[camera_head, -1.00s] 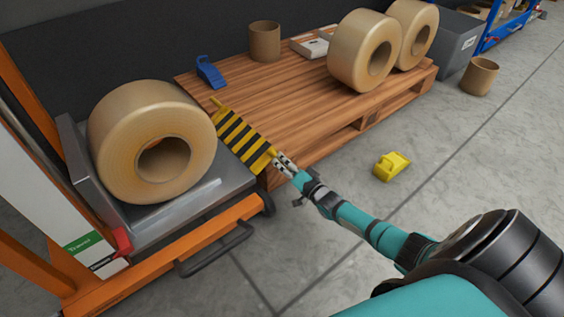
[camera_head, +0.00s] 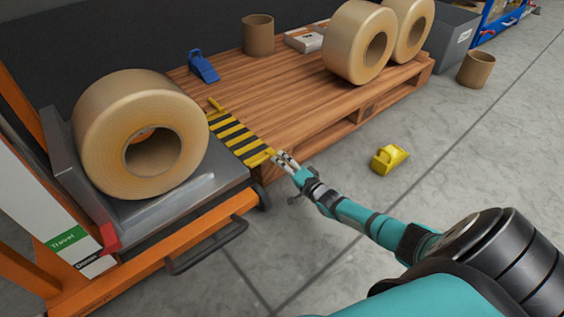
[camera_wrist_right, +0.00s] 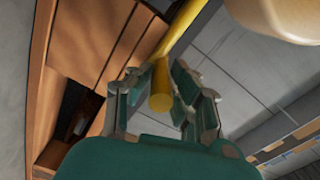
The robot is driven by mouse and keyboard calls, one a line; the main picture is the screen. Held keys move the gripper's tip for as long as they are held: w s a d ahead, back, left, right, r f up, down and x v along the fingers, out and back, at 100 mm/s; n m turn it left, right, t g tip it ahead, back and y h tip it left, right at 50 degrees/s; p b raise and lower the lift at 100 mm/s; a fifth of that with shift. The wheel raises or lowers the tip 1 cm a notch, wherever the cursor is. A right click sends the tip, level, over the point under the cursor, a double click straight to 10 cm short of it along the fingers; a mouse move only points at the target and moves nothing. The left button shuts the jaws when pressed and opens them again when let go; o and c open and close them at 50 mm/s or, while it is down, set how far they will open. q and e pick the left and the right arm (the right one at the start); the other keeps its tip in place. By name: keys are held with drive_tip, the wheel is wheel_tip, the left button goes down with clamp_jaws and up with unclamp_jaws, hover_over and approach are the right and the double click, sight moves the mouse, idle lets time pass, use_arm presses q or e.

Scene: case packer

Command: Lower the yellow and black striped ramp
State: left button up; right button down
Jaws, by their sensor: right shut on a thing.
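The yellow and black striped ramp (camera_head: 237,137) bridges between the lift's grey platform (camera_head: 190,197) and the wooden pallet (camera_head: 290,90). It looks nearly flat, its far edge at or close to the pallet's boards; I cannot tell if it touches. My right gripper (camera_head: 279,158) is at the ramp's near end, shut on its yellow bar. In the right wrist view the yellow bar (camera_wrist_right: 184,32) runs between the fingers of the gripper (camera_wrist_right: 161,78). A large tan roll (camera_head: 145,135) sits on the platform beside the ramp. My left gripper is not in view.
Two more rolls (camera_head: 358,42), a brown core (camera_head: 258,35) and a blue wedge (camera_head: 203,67) are on the pallet. A yellow wedge (camera_head: 388,158) lies on the floor. The orange lift frame (camera_head: 190,235) has a black handle (camera_head: 207,248). Floor right of the pallet is largely clear.

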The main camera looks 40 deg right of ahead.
drive_tip(key=shift+d+f, duration=0.1)
drive_tip(key=c, duration=1.2)
unclamp_jaws()
drive_tip(key=s, duration=1.2)
drive_tip(key=shift+d, duration=0.45)
